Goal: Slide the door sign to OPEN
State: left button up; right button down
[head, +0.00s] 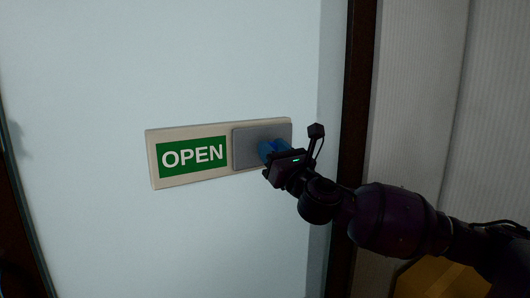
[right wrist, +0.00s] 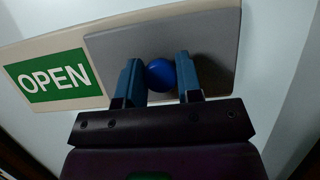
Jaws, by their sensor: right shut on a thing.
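The door sign (head: 152,160) is a cream board on a pale door. Its left part shows a green panel (head: 192,157) with the word OPEN in white, fully uncovered; the panel also shows in the right wrist view (right wrist: 50,77). A grey slider plate (head: 246,147) covers the right part of the board, and what lies behind it is hidden. The plate carries a round blue knob (right wrist: 161,75). My right gripper (head: 268,149) is shut on the knob, one finger on each side in the right wrist view (right wrist: 160,80). My left gripper is not in view.
The pale door (head: 200,60) is flat and clear around the sign. A dark door frame (head: 357,90) stands to its right, with a light ribbed wall (head: 420,80) beyond. A yellowish wooden thing (head: 440,278) shows at the lower right, below my arm.

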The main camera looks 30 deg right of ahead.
jog(key=shift+d, duration=0.1)
jog(key=c, duration=1.2)
grip_release()
jog(key=o, duration=0.4)
jog(key=shift+d, duration=0.2)
jog(key=shift+a, duration=0.1)
jog(key=b+v, duration=0.2)
jog(key=v, duration=0.8)
jog(key=shift+s+f, duration=0.2)
jog(key=shift+s, duration=0.15)
